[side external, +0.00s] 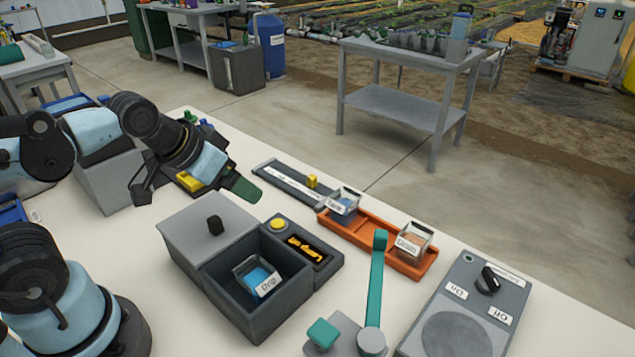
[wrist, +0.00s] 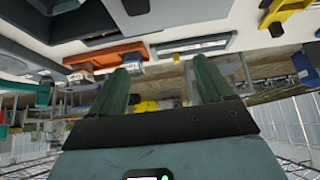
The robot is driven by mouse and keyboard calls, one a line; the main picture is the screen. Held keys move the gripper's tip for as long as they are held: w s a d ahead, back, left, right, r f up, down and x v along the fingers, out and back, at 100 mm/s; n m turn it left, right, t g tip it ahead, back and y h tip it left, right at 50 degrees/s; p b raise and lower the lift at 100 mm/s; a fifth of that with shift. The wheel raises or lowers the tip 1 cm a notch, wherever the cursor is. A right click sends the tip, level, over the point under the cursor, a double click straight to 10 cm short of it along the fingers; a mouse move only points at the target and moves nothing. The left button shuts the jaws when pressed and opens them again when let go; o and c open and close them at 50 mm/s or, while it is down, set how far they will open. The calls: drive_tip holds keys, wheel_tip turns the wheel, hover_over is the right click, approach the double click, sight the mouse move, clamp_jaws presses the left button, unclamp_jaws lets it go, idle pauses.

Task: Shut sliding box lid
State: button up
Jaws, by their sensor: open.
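The sliding box (side external: 255,318) is dark grey and stands on the white table in the side view. Its light grey lid (side external: 190,228) with a black knob (side external: 215,226) covers the rear left part, leaving the front right part open. A clear container with blue contents, labelled Drip (side external: 257,277), sits inside the open part. My gripper (side external: 241,187) is above and behind the box, apart from the lid and knob. In the wrist view its two green fingers (wrist: 160,80) are spread with nothing between them.
An orange tray (side external: 368,237) holding two labelled clear containers lies behind right of the box. A small panel with a yellow button (side external: 278,224) adjoins the box. A teal lever (side external: 376,285) and a switch box (side external: 465,310) stand to the right. A grey rail with a yellow slider (side external: 312,181) lies behind.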

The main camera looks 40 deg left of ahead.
drive_tip(key=shift+a, duration=0.3)
drive_tip(key=shift+c, duration=1.1)
drive_tip(key=s+a+g, duration=0.1)
drive_tip(key=a, duration=0.1)
drive_tip(key=s+a+g+h, duration=0.1)
drive_tip(key=s+a, duration=0.1)
drive_tip(key=s+a+g, duration=0.1)
drive_tip(key=a, duration=0.2)
drive_tip(key=shift+s+r+h, duration=0.1)
drive_tip(key=shift+s+h, duration=0.25)
drive_tip(key=shift+h, duration=0.05)
clamp_jaws()
drive_tip(key=s+a+r+h, duration=0.3)
drive_tip(key=s+a+r, duration=0.1)
drive_tip(key=m+h, duration=0.1)
approach(200, 225)
drive_tip(key=shift+t, duration=0.3)
drive_tip(key=w+f, duration=0.3)
drive_tip(key=shift+w+d+f, duration=0.1)
drive_tip(key=shift+d, duration=0.1)
drive_tip(key=shift+d+f, duration=0.2)
drive_tip(key=shift+d, duration=1.95)
